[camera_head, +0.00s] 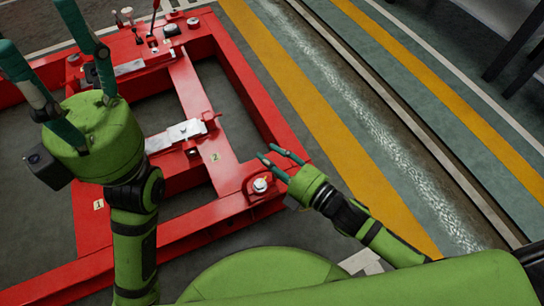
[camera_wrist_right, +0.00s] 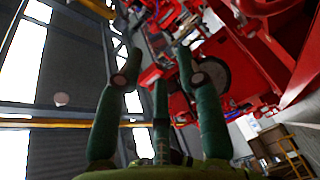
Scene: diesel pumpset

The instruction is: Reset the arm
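My left gripper (camera_head: 35,24) is at the upper left of the head view, above the red frame. Its green fingers are spread wide with nothing between them. My right gripper (camera_head: 267,152) is near the middle of the head view, over the right edge of the frame. In the right wrist view, its fingers (camera_wrist_right: 157,52) stand apart and hold nothing. I cannot tell its exact height above the frame.
The red steel frame (camera_head: 232,92) fills the left of the head view. It carries a bolt (camera_head: 260,185), metal plates (camera_head: 183,131) and a lever (camera_head: 155,14). The striped floor (camera_head: 300,75) to the right is clear. Red machinery (camera_wrist_right: 265,70) shows in the right wrist view.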

